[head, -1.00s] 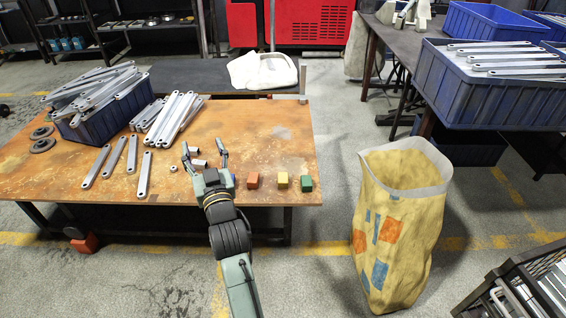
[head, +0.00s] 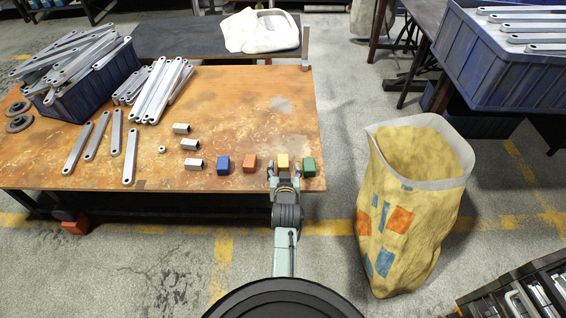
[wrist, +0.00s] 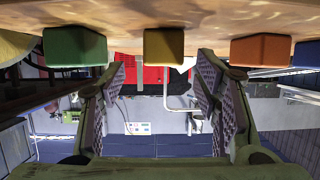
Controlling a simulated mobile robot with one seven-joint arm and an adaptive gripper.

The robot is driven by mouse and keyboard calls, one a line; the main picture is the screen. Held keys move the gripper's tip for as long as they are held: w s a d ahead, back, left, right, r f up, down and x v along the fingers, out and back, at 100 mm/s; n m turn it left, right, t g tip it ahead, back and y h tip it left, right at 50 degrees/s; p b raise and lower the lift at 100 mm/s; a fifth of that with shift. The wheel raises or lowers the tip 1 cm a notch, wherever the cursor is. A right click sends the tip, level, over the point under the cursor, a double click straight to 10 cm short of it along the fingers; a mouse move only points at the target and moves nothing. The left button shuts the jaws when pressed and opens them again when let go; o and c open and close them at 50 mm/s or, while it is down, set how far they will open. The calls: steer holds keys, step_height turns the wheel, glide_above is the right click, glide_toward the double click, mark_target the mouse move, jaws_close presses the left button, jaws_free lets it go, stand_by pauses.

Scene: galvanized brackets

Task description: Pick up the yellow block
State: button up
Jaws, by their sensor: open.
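The yellow block (head: 282,160) sits on the worn orange-brown table (head: 225,110) near its front edge, between the orange block (head: 249,163) and the green block (head: 309,167). My gripper (head: 284,169) is open and empty at the table's front edge, with a finger toward each side of the yellow block. In the upside-down wrist view the yellow block (wrist: 164,46) lies ahead, centred between the two open fingers (wrist: 162,75). The fingers appear not to touch it. The green block (wrist: 75,46) and the orange block (wrist: 261,50) lie outside the fingers.
A blue block (head: 223,165) sits left of the orange one. Several metal sleeves (head: 191,145) and flat brackets (head: 131,156) lie to the left, beside a full blue bin (head: 60,108). A yellow sack (head: 398,265) stands on the floor right of the table.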

mark_target(283, 161)
steer(key=x, duration=0.3)
steer(key=p+x, duration=0.1)
steer(key=x, duration=0.1)
steer(key=shift+w+a+r, duration=0.15)
steer(key=shift+w+r, duration=0.1)
steer(key=shift+w, duration=0.05)
steer(key=c, duration=1.3)
